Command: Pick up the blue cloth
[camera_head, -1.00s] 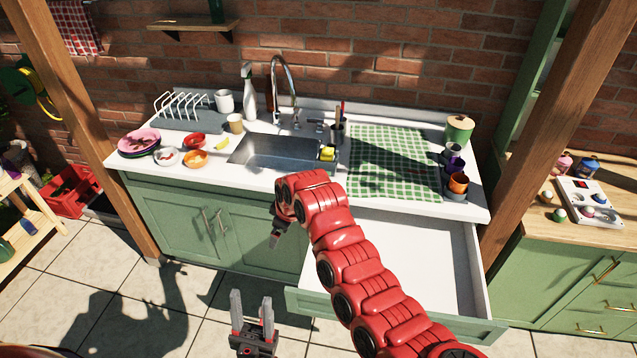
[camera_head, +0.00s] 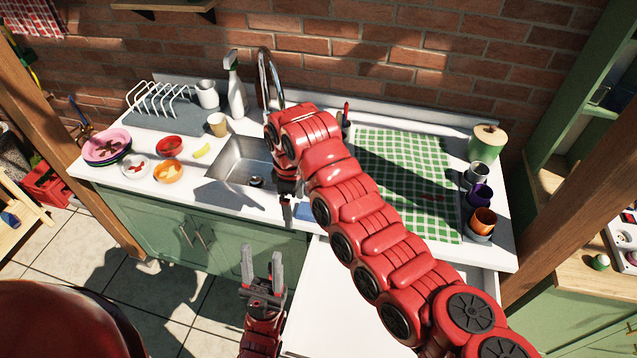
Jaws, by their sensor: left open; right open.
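A small patch of blue, likely the blue cloth (camera_head: 303,211), shows at the counter's front edge just right of the sink; my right arm hides the rest. My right gripper (camera_head: 286,210) points down just left of this patch, over the front of the sink. It is open, and its fingers are partly hidden, with no hold on the cloth visible. My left gripper (camera_head: 263,265) is open and empty, fingers upward, in front of the cabinet and below the counter.
The sink (camera_head: 232,162) has a tap (camera_head: 264,75) behind it. Bowls, plates and a dish rack (camera_head: 158,100) stand left. A green checked cloth (camera_head: 400,165) lies right, beside cups and a lidded pot (camera_head: 487,142). An open drawer (camera_head: 330,305) juts out below my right arm.

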